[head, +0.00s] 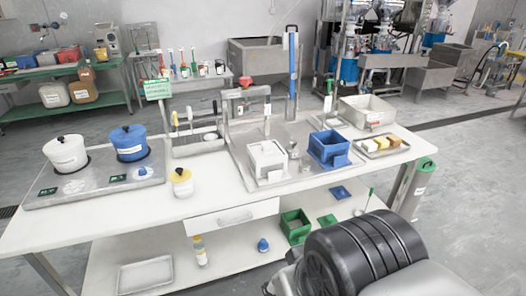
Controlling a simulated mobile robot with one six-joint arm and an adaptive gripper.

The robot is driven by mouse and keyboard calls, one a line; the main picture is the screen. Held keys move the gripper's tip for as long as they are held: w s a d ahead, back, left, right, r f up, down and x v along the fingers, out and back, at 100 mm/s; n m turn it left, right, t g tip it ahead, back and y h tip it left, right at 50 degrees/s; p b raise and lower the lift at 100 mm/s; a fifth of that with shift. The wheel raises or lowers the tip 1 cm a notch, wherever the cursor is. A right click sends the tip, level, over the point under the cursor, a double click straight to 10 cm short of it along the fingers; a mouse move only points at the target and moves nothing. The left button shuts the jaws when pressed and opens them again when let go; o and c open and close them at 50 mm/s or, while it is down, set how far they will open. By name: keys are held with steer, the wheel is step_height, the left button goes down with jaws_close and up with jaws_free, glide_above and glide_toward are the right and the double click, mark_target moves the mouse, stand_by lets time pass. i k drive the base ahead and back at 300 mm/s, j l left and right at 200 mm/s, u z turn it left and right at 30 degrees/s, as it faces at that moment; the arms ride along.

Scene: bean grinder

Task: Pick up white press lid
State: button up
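A white square press box (267,162) stands on the metal tray at the middle of the table. A white flat piece with an upright handle appears to sit at its top; I take it for the white press lid (266,147), but it is too small to tell its edge from the box. A blue press box (329,149) stands to its right, with a small metal piece (293,149) between them. My arm's dark, ribbed link fills the lower right, well in front of the table. I cannot make out my gripper's fingers.
Left on the table are a white pot (66,153) and a blue pot (130,143) on a scale plate, and a yellow-capped jar (182,183). A tool rack stands behind. A sponge tray (382,146) is at right. The lower shelf holds a green box (295,225). The table's front edge is clear.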

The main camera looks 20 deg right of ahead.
mark_target(267, 150)
steer(key=i+l, duration=0.3)
steer(key=i, duration=0.15)
steer(key=i+l, duration=0.25)
steer(key=i, duration=0.25)
steer(key=i+l, duration=0.3)
steer(key=i, duration=0.15)
steer(key=i+l, duration=0.3)
steer(key=i, duration=0.15)
